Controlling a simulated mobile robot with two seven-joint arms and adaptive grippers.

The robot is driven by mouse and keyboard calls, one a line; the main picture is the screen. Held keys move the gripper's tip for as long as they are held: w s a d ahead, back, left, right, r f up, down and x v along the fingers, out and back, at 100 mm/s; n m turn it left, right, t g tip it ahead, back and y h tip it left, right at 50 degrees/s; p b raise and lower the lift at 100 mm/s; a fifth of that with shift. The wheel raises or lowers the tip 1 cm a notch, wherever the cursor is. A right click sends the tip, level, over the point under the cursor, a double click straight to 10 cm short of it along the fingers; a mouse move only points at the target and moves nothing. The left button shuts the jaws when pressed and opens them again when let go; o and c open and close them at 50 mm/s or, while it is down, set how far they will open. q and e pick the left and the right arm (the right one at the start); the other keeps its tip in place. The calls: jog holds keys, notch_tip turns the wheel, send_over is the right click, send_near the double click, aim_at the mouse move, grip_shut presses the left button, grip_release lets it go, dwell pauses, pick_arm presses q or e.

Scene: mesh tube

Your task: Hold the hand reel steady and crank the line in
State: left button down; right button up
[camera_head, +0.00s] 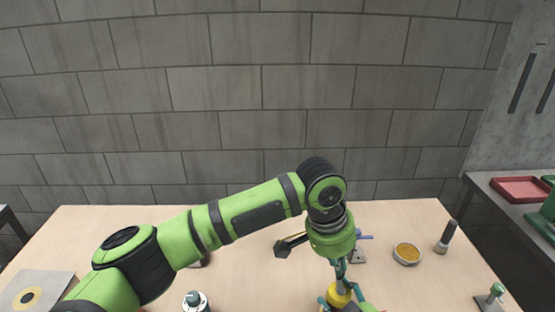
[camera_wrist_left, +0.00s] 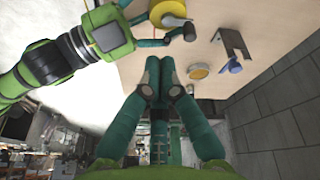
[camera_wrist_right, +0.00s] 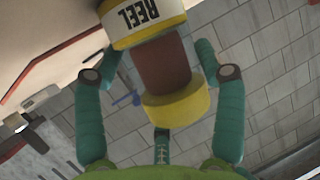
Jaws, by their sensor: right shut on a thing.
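The hand reel (camera_head: 340,296) has a yellow body. The reel also shows at the top of the left wrist view (camera_wrist_left: 168,12). My left gripper (camera_head: 341,277) points down just above the reel in the head view. Its fingertips (camera_wrist_left: 160,66) are together and hold nothing visible.
Behind the reel are a metal bracket (camera_head: 357,257), a blue item (camera_head: 364,237) and a round amber tin (camera_head: 407,254). A dark cylinder (camera_head: 446,237) stands farther right. A jar (camera_head: 194,301) and a grey board (camera_head: 30,290) are at left. My left arm crosses the table.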

aim_at(341, 280)
pick_arm(q)
jog(key=shift+s+a+f+m+y, duration=0.15)
jog(key=shift+s+f+y, duration=0.25)
jog(key=shift+f, duration=0.75)
jog(key=shift+s+f+m+y, duration=0.2)
jog(key=shift+s+f+y, duration=0.25)
jog(key=shift+f, duration=0.7)
jog(key=shift+s+a+f+m+y, duration=0.2)
jog(key=shift+s+f, duration=0.3)
jog(key=shift+f, duration=0.65)
jog(key=shift+w+d, duration=0.45)
jog(key=shift+w, duration=0.05)
jog(key=shift+w+a, duration=0.1)
jog(key=shift+a, duration=0.05)
jog(key=shift+w+a, duration=0.75)
jog(key=shift+w, duration=0.35)
jog(key=shift+w, duration=0.35)
jog(key=shift+a, duration=0.25)
